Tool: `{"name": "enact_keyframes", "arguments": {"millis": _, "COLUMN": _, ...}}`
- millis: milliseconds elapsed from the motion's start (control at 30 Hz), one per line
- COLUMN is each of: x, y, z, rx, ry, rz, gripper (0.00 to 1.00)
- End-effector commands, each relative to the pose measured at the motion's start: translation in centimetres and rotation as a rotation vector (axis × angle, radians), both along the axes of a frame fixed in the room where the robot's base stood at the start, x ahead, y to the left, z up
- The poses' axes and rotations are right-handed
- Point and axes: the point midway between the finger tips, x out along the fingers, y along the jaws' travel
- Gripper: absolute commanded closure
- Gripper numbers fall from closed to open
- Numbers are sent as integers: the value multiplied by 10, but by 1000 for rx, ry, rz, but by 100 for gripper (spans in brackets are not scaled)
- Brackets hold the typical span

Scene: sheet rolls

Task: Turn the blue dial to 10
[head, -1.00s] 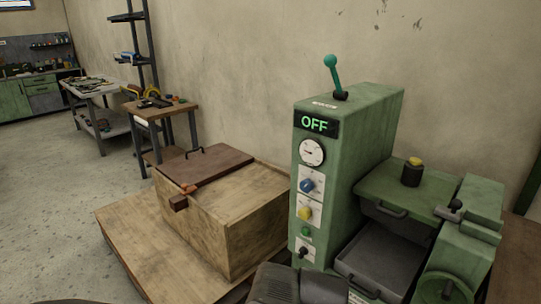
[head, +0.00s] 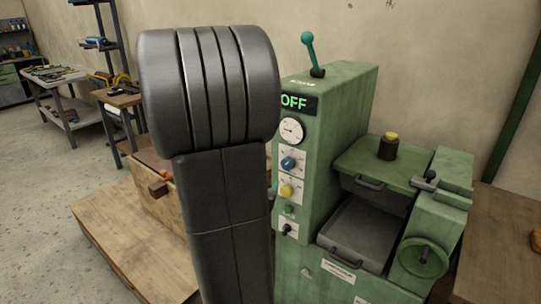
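The blue dial (head: 289,164) is on a white plate on the front of the green machine's column (head: 335,140). It sits below a round gauge (head: 291,130) and above a yellow dial (head: 287,191). The dial's markings are too small to read. My dark arm link (head: 225,200) stands large in the foreground, left of the dials. My gripper is not in view.
A green-knobbed lever (head: 310,50) stands on top of the column. A grey drawer (head: 360,230) and a handwheel (head: 424,258) are at right. A wooden crate (head: 165,205) on a wooden platform (head: 125,240) is partly hidden behind my arm.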

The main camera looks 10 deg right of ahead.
Motion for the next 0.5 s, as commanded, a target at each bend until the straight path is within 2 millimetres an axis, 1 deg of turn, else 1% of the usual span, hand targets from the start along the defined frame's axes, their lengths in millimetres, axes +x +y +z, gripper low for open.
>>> {"name": "enact_keyframes", "arguments": {"millis": 33, "x": 8, "y": 5, "z": -4, "rx": -25, "ry": -23, "rz": -54, "gripper": 41}}
{"name": "enact_keyframes", "arguments": {"millis": 133, "x": 14, "y": 9, "z": -9, "rx": -80, "ry": -60, "rz": -174, "gripper": 41}}
{"name": "enact_keyframes", "arguments": {"millis": 300, "x": 10, "y": 15, "z": -17, "rx": -160, "ry": -88, "rz": -330, "gripper": 41}}
{"name": "enact_keyframes", "arguments": {"millis": 400, "x": 7, "y": 17, "z": -19, "rx": -186, "ry": -90, "rz": -377, "gripper": 41}}
{"name": "enact_keyframes", "arguments": {"millis": 500, "x": 8, "y": 15, "z": -19, "rx": -195, "ry": -93, "rz": -396, "gripper": 41}}
